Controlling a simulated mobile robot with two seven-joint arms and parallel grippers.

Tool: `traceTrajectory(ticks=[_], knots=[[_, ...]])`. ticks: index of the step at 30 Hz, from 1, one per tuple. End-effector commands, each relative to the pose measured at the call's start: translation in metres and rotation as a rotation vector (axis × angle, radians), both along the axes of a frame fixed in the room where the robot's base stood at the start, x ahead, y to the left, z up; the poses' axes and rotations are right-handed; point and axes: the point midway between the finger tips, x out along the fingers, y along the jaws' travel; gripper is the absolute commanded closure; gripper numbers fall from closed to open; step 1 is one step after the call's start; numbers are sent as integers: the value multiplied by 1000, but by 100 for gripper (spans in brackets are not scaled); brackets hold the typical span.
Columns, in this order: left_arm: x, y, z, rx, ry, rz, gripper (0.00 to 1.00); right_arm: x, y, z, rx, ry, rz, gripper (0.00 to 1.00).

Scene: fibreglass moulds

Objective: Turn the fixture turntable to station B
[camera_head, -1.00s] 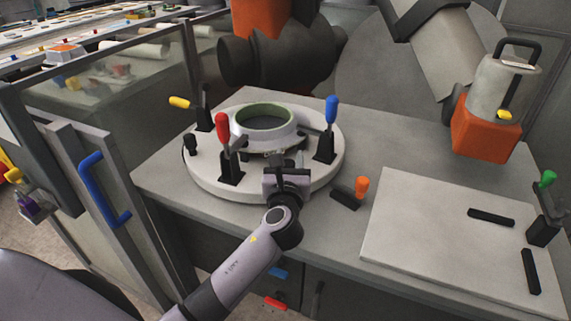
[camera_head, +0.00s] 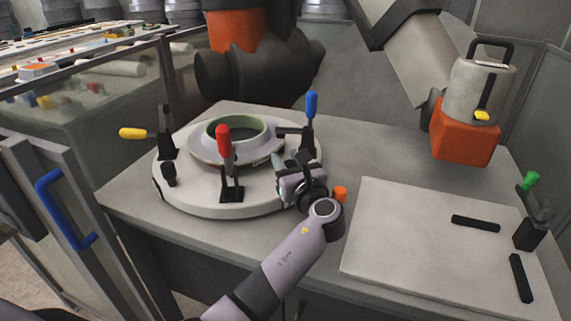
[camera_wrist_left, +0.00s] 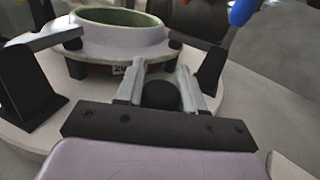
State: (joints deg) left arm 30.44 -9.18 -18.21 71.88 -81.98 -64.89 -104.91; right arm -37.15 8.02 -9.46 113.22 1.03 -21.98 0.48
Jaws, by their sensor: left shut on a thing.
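The fixture turntable (camera_head: 235,205) is a round pale disc on the grey table. It carries a ring-shaped mould with a green inner rim (camera_head: 195,150) and toggle clamps with a red handle (camera_head: 223,143), a yellow handle (camera_head: 132,133) and a blue handle (camera_head: 311,104). My left gripper (camera_head: 287,170) is at the turntable's right front edge. In the left wrist view its two fingers are shut on a round black knob (camera_wrist_left: 160,95), in front of the mould. A small label (camera_wrist_left: 119,70) under the mould is too small to read. My right gripper is out of view.
An orange-handled piece (camera_head: 340,192) stands on the table just right of my left gripper, partly hidden. A pale board (camera_head: 400,240) with black bars and a green-handled clamp (camera_head: 530,182) lies to the right. An orange and black machine arm (camera_head: 232,32) hangs behind the turntable.

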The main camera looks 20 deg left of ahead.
Motion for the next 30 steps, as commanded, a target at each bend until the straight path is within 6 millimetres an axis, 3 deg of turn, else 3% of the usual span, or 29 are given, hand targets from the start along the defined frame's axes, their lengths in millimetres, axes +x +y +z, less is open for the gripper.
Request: traceTrajectory(ticks=[16,17,18,19,30], knots=[[1,-1,-2,-3,4,13,100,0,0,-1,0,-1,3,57],[1,-1,-2,-3,4,13,59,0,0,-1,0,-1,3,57],[1,-1,-2,-3,4,13,46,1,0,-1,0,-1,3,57],[1,-1,-2,-3,4,13,41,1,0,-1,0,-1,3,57],[1,0,0,-1,1,14,41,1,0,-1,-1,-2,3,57]])
